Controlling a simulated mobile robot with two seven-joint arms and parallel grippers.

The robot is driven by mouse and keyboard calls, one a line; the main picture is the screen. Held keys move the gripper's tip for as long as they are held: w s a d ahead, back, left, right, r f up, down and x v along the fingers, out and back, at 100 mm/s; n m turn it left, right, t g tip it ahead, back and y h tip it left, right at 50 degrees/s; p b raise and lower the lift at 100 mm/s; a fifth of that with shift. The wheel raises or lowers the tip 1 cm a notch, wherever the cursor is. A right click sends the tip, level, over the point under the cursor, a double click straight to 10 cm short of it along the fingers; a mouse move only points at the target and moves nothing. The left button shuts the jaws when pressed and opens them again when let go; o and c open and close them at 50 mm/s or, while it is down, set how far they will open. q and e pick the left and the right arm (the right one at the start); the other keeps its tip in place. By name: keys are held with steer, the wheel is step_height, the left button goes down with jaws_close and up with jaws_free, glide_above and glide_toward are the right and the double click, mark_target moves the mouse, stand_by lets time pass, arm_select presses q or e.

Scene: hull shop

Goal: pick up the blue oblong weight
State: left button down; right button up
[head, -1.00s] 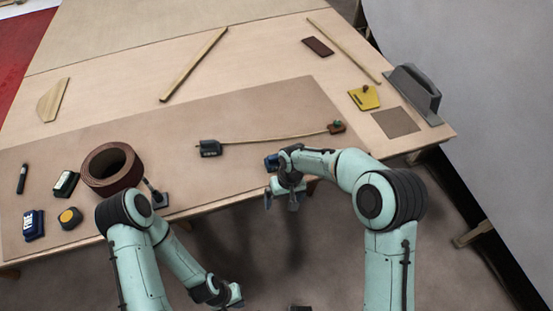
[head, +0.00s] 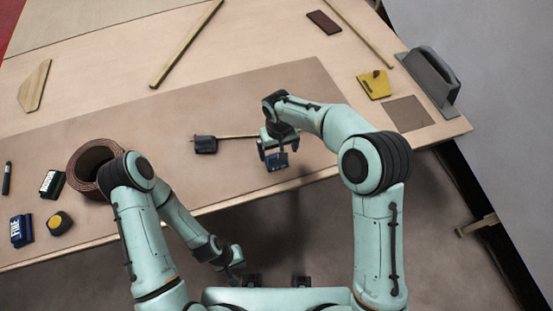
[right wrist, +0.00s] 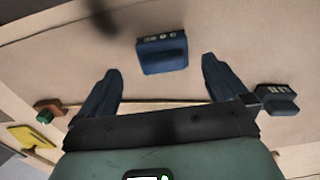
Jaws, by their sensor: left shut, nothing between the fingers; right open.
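The blue oblong weight (head: 277,163) lies on the brown mat near the table's front edge. In the right wrist view the weight (right wrist: 162,54) shows whole, with pale marks along its far edge. My right gripper (head: 276,150) is above it, open and empty, partly covering it in the head view. In the right wrist view the right gripper's fingers (right wrist: 162,92) stand apart, and the weight is beyond them, roughly centred in the gap, not between them. My left gripper (head: 238,262) is low in front of the table, shut and away from the weight.
A black labelled block (head: 205,145) lies left of the weight, at the end of a thin strip. A brown roll (head: 82,170), a blue labelled box (head: 21,231) and a yellow-topped round item (head: 60,222) sit further left.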

mark_target(276, 154)
steer(key=f, duration=0.7)
steer(key=shift+w+a, duration=0.3)
steer(key=shift+w, duration=0.05)
steer(key=shift+r, duration=0.1)
steer(key=c, duration=1.4)
steer(key=shift+c, duration=0.9)
